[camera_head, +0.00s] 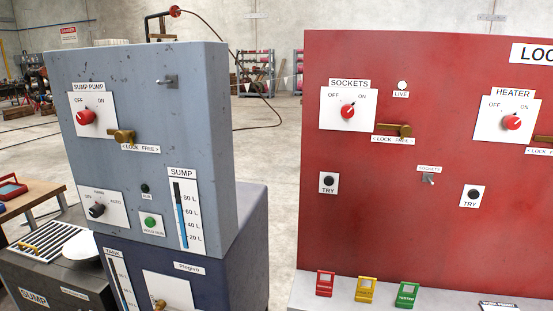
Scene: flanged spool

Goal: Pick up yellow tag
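The yellow tag (366,290) stands on the pale ledge at the foot of the red panel, in the lower right of the head view. It sits between a red tag (325,283) on its left and a green tag (406,295) on its right, apart from both. Its front carries a small label, too small to read. Neither of my grippers shows in this view.
The red panel (400,220) rises behind the tags, with brass levers and red knobs. A grey sump pump cabinet (150,85) stands to the left, with a gap between it and the red panel. A dark label lies at the ledge's right.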

